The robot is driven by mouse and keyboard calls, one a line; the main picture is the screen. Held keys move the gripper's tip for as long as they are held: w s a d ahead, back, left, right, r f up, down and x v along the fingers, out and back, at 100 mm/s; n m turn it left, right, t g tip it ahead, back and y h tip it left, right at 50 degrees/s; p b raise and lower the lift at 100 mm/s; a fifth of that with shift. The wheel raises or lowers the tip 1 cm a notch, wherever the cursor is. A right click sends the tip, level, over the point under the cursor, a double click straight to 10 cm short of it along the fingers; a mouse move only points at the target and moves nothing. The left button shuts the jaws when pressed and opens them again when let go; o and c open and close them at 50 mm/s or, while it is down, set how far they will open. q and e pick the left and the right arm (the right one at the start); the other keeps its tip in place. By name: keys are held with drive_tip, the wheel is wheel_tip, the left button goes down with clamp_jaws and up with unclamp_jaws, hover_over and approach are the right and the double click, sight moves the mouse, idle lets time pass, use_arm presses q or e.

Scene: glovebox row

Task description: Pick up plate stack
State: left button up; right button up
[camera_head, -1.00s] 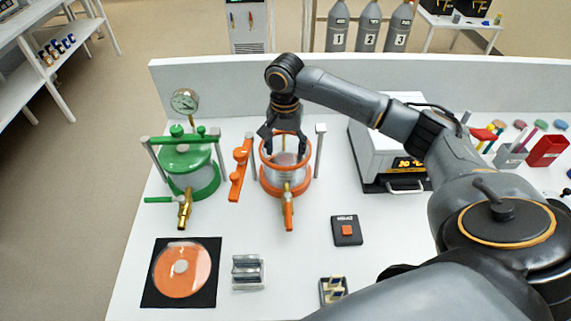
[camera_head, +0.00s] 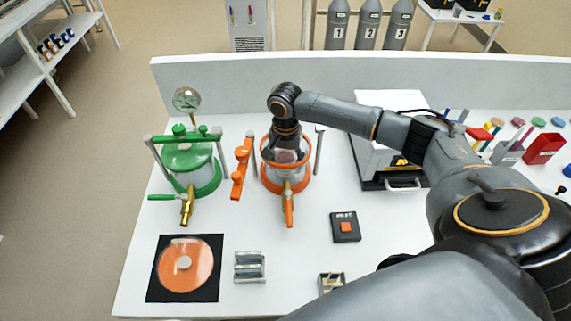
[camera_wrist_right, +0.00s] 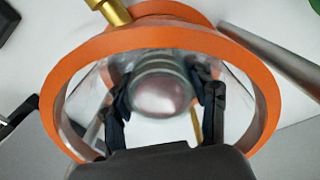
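The plate stack (camera_wrist_right: 163,92) is a short round stack of clear, glassy plates with a pinkish top. It stands inside the open orange-rimmed chamber (camera_wrist_right: 75,65). In the head view the orange chamber (camera_head: 300,183) stands at the middle of the bench, and my right gripper mostly hides the stack. My right gripper (camera_wrist_right: 163,100) reaches down through the rim, with one black finger on each side of the stack. The fingers look open around it, with slim gaps; firm contact is not visible. My left gripper is not in view.
The green chamber (camera_head: 187,160) with a gauge stands left of the orange one. An orange lid (camera_head: 185,280) lies on a black mat at the front left. An orange clamp bar (camera_head: 241,170) and upright rods flank the chamber.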

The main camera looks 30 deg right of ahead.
drive_tip(key=shift+c, duration=1.3)
drive_tip(key=shift+r, duration=0.1)
